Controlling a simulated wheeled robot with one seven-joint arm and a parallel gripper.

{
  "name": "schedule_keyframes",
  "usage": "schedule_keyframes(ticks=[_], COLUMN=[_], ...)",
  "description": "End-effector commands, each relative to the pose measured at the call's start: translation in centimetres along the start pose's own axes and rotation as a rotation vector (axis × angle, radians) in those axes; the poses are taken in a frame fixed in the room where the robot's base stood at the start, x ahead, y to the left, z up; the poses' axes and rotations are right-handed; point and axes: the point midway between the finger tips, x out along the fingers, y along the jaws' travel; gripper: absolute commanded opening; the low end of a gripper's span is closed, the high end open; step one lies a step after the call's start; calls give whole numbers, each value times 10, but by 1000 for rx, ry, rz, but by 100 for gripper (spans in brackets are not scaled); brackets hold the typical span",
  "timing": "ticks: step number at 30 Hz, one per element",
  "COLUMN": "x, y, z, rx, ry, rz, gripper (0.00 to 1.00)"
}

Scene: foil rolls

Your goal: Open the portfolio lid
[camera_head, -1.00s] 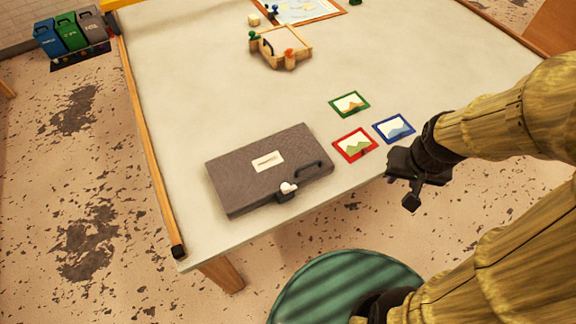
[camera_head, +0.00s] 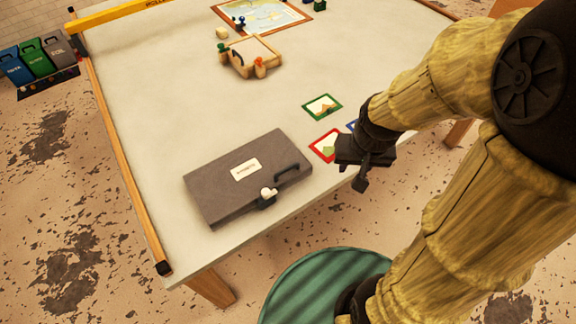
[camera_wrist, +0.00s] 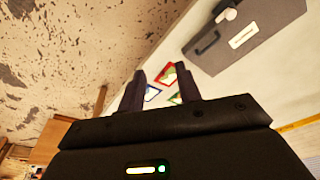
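The portfolio (camera_head: 225,193) is a flat grey case lying on the table near its front edge. Its lid is shut. It has a white label (camera_head: 246,170), a dark handle (camera_head: 287,171) and a white-knobbed latch (camera_head: 267,195) on its front side. It also shows at the top right of the wrist view (camera_wrist: 265,45), with the handle and latch visible. My gripper (camera_head: 360,176) is to the right of the portfolio, apart from it, near the table's front edge. In the wrist view my gripper (camera_wrist: 160,72) has its two fingers spread with nothing between them.
A green-framed card (camera_head: 322,106) and a red-framed card (camera_head: 325,146) lie right of the portfolio; a blue-framed card (camera_head: 351,126) is mostly hidden behind my arm. A wooden tray (camera_head: 250,57) with small figures stands farther back. The table left of the portfolio is clear.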

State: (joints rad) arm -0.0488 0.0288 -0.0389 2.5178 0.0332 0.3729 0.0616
Motion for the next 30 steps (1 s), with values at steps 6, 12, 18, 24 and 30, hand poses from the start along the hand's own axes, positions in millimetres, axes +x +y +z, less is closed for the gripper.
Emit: schedule_keyframes(ticks=[6, 12, 18, 24, 30], x=[47, 90, 109, 109, 109], y=[-34, -84, -126, -134, -134], z=[-40, -82, -107, -112, -111], rx=[307, 649, 866, 912, 909], ry=[-49, -89, -100, -103, -103], rz=[-33, -44, -53, -55, -55], gripper=[34, 34, 34, 34, 34])
